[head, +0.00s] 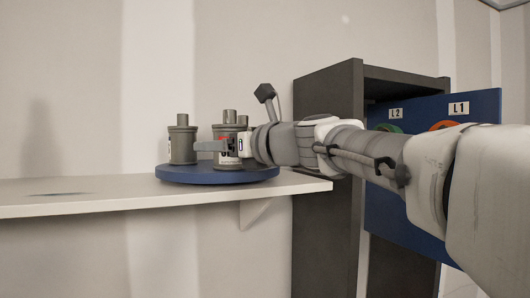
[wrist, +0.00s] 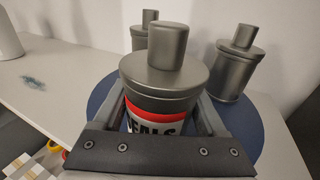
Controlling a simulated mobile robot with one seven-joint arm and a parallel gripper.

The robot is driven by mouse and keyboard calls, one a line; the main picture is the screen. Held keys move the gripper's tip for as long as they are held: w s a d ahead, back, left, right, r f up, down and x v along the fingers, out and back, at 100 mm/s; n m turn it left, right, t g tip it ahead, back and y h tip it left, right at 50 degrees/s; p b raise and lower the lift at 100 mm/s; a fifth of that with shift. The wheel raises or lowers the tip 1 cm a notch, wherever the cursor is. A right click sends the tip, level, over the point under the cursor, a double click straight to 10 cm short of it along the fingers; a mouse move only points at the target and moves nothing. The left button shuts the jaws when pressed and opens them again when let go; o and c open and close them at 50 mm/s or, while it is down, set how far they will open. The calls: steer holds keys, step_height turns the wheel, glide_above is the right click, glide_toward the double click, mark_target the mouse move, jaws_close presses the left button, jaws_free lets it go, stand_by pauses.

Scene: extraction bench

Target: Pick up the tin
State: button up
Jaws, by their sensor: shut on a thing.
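A grey metal tin (wrist: 165,82) with a narrow round cap and a white, red and black label reading "EALS" stands upright between my fingers in the wrist view. My gripper (wrist: 163,105) is shut on it, with one finger on each side of its body. In the head view my gripper (head: 222,146) reaches in from the right, and the held tin (head: 227,162) shows partly behind it. The tin is over the blue round turntable (head: 215,177). I cannot tell whether its base touches the turntable.
Two similar grey tins stand on the turntable behind the held one, one at right (wrist: 232,72) and one partly hidden (wrist: 138,38). The white shelf (head: 90,192) is mostly clear at left. A dark cabinet (head: 325,220) and blue panel (head: 480,190) stand at right.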

jaws_close()
steer(key=shift+r, duration=0.1)
steer(key=shift+r, duration=0.1)
steer(key=shift+r, duration=0.15)
step_height(320, 180, up, 4)
steer(key=shift+f+p, duration=0.2)
steer(key=shift+p, duration=0.5)
steer(key=w+d+r, duration=0.2)
steer(key=d+r, duration=0.5)
steer(key=d, duration=0.4)
steer(key=shift+d+p, duration=0.3)
steer(key=shift+s+f, duration=0.1)
